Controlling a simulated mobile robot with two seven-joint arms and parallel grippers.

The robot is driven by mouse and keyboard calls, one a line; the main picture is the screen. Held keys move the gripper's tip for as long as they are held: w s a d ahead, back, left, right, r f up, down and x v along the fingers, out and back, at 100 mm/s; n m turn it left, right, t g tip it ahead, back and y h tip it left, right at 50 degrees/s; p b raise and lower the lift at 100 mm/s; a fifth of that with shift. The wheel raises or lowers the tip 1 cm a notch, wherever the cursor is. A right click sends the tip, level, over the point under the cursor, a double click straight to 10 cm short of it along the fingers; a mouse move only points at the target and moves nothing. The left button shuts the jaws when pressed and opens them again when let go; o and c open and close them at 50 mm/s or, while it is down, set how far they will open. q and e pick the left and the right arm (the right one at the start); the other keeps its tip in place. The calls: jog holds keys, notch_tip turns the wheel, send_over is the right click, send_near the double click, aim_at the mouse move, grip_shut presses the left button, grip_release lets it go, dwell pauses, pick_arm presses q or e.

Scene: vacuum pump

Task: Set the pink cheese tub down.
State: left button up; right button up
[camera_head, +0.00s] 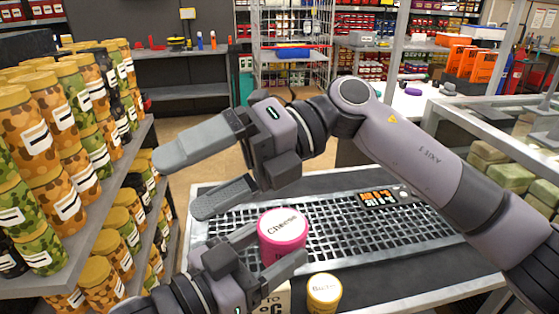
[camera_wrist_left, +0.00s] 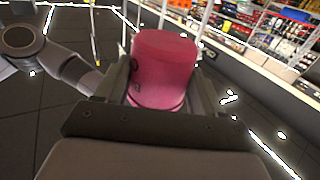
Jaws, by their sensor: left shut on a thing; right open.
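The pink cheese tub (camera_head: 283,232) has a white lid lettered "Cheese" and is in the lower middle of the head view. My left gripper (camera_head: 276,252) is shut around its sides. The tub also fills the middle of the left wrist view (camera_wrist_left: 163,72), between the two fingers (camera_wrist_left: 163,95). In the head view it overlaps the left part of the wire grid; I cannot tell whether its base touches anything. My right gripper (camera_head: 183,184) is open and empty, above and to the left of the tub, its fingers pointing left.
A grey counter (camera_head: 372,283) with a wire grid (camera_head: 340,235) lies below. Shelves with several camouflage-patterned jars (camera_head: 62,125) stand close on the left.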

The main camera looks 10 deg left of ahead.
jog(key=f+n+t+h, duration=0.1)
jog(key=f+t+h, duration=0.1)
jog(key=h, duration=0.2)
jog(key=r+t+h, duration=0.1)
jog(key=t+h, duration=0.6)
jog(key=h, duration=0.1)
send_over(280, 224)
jog(key=shift+n, duration=0.3)
notch_tip(280, 224, down, 12)
jog(key=shift+r, duration=0.1)
jog(key=c, duration=0.9)
pick_arm(q)
jog(key=o, duration=0.9)
pick_arm(e)
jog(key=c, duration=0.4)
pick_arm(q)
jog(key=o, duration=0.5)
jog(key=shift+c, duration=0.2)
